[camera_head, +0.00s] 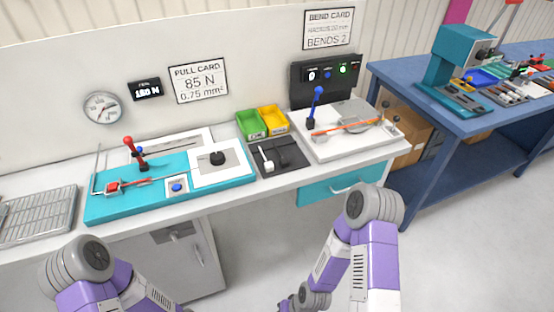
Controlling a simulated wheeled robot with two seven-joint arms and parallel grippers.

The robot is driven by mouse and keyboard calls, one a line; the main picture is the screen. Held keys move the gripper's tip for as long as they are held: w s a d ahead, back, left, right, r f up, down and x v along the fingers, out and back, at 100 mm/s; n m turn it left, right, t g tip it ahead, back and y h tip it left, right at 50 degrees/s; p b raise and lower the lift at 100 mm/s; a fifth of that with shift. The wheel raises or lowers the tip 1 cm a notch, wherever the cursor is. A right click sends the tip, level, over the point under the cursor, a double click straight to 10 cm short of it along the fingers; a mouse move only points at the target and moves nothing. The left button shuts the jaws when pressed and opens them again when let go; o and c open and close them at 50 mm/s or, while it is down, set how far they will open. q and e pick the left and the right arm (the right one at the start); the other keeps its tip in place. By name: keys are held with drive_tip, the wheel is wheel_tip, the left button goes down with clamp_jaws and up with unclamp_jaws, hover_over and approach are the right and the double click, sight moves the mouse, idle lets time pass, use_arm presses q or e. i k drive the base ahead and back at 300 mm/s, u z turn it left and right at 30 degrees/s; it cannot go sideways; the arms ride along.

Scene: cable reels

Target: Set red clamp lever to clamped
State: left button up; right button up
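The red clamp lever (134,152) stands on the teal pull-test board (220,182) on the bench at the left. Its red knob is at the top, and the lever leans slightly to the left. A small blue knob shows just behind it. A red block (113,187) sits to the front left of the lever, with a thin orange-red strip running right from it. Whether the clamp jaws touch the strip is too small to tell. Both my arms hang low in front of the bench, away from the lever. My grippers are below the picture.
A wire rack (38,215) lies left of the board. A black knob (217,158) and blue button (177,187) are on the board. Green (250,125) and yellow (273,121) bins and a white bend fixture (350,145) with a blue lever (317,96) stand right.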

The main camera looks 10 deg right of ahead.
sight(128, 140)
drive_tip(key=k, duration=0.65)
drive_tip(key=u, duration=0.55)
drive_tip(key=i, duration=1.2)
drive_tip(key=z, duration=0.55)
